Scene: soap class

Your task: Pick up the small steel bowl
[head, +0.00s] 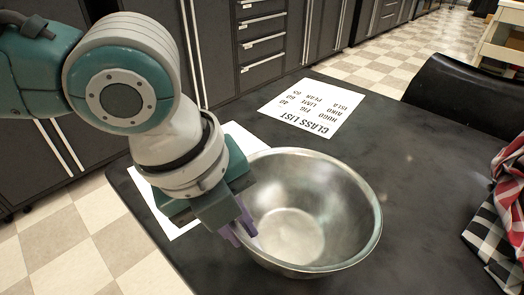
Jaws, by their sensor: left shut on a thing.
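A round steel bowl (340,205) stands upright on the dark table, near the middle of the head view. It looks empty inside. My left gripper (240,230) is at the bowl's left rim, pointing down, with purple fingers. It is shut on the bowl's rim wall. The gripper body hides part of the left rim. No second bowl shows, so I cannot compare sizes. My right gripper is not in view.
A printed class list sheet (312,110) lies behind the bowl. Another white sheet (160,205) lies partly under my left arm. A checkered cloth (492,240) is at the right edge. A black chair (462,100) stands beyond the table. Table room right of the bowl is clear.

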